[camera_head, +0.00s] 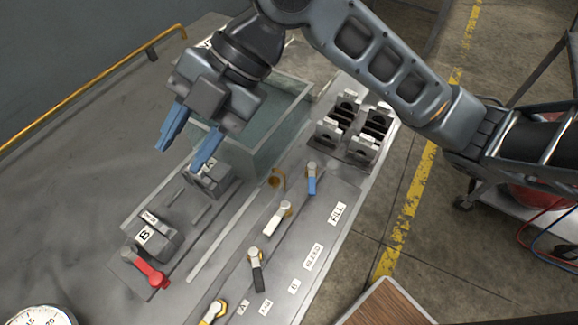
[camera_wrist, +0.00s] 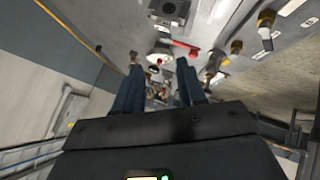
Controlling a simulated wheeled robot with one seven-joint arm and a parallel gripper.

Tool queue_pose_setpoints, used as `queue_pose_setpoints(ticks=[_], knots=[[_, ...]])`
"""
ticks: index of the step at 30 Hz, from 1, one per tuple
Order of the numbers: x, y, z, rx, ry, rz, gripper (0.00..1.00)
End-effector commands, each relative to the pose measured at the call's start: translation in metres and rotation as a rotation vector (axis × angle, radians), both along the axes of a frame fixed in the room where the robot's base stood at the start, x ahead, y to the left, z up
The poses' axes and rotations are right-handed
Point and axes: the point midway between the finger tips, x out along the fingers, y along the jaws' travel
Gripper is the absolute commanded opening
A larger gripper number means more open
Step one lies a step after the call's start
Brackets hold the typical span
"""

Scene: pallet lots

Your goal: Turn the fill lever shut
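The label FILL (camera_head: 338,213) is on the grey bench panel, and the nearest lever is a blue-handled one (camera_head: 311,180). Its handle points down the picture from a pale pivot. A white-handled lever (camera_head: 278,217), a black-handled lever (camera_head: 256,270) and a yellow lever (camera_head: 212,313) follow in the row. My gripper (camera_head: 184,152) is open and empty, above the bench to the left of the blue lever and apart from it. Its two blue fingers also show in the wrist view (camera_wrist: 158,88), with nothing between them. I cannot identify the fill lever in the wrist view.
A red lever (camera_head: 150,270) sits near block B (camera_head: 150,238). A clear-walled tank (camera_head: 265,125) stands behind block A (camera_head: 210,175). Dark clamp blocks (camera_head: 350,128) stand beyond the blue lever. A gauge (camera_head: 38,318) is at bottom left. A wooden-topped surface (camera_head: 388,305) is at the bottom.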

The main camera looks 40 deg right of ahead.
Motion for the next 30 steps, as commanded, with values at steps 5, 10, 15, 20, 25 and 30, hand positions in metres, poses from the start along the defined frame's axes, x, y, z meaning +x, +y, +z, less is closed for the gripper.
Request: queue_pose_setpoints(ticks=[5,10,15,20,25,30], knots=[[-0.029,-0.083,-0.030,-0.284,0.099,0.172,0.40],[-0.054,-0.139,-0.041,-0.434,0.197,0.279,0.40],[-0.066,-0.162,-0.046,-0.486,0.245,0.321,0.40],[-0.072,-0.159,-0.060,-0.487,0.250,0.326,0.40],[-0.079,-0.152,-0.084,-0.486,0.250,0.325,0.40],[-0.085,-0.146,-0.104,-0.486,0.248,0.324,0.40]])
